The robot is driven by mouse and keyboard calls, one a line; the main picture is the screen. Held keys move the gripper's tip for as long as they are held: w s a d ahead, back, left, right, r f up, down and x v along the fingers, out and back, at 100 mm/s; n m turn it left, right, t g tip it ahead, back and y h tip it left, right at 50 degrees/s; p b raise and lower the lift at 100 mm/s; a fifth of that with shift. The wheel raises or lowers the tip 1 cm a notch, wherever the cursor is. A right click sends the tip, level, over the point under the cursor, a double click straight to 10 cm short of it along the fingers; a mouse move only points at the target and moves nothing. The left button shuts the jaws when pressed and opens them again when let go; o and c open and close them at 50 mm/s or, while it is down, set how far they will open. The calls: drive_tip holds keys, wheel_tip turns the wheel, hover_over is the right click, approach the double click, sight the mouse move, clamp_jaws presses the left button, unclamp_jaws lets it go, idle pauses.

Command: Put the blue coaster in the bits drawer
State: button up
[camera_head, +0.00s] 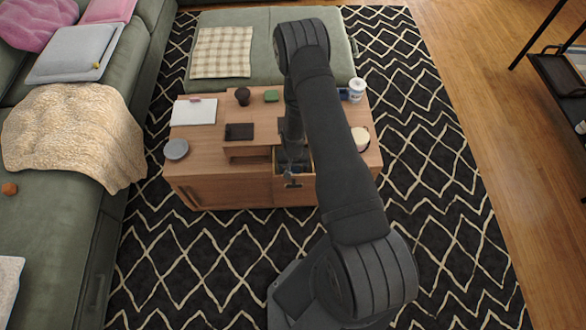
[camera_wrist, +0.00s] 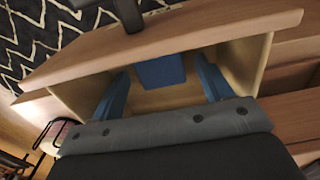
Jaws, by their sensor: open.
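The bits drawer (camera_head: 308,162) is pulled open at the front of the wooden coffee table. Its front panel (camera_wrist: 225,27) and dark handle cross the top of the wrist view. A flat blue piece, which looks like the blue coaster (camera_wrist: 160,72), is inside the drawer close to the front panel. I cannot tell whether it lies flat or leans. My gripper (camera_wrist: 163,86) is open, its two blue fingers reaching down into the drawer on either side of the coaster, with gaps between. In the head view, my arm hides most of the drawer's inside.
The tabletop holds a white notepad (camera_head: 194,111), a grey round dish (camera_head: 176,149), a dark cup (camera_head: 242,96), a green block (camera_head: 271,96), a dark flat item (camera_head: 239,131) and a white tub (camera_head: 357,89). The drawer walls are close around my fingers.

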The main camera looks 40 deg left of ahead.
sight(293, 171)
wheel_tip(293, 171, up, 12)
idle(0.5)
drive_tip(key=shift+f, duration=0.15)
wheel_tip(293, 171, down, 13)
drive_tip(key=shift+r, duration=0.4)
idle(0.4)
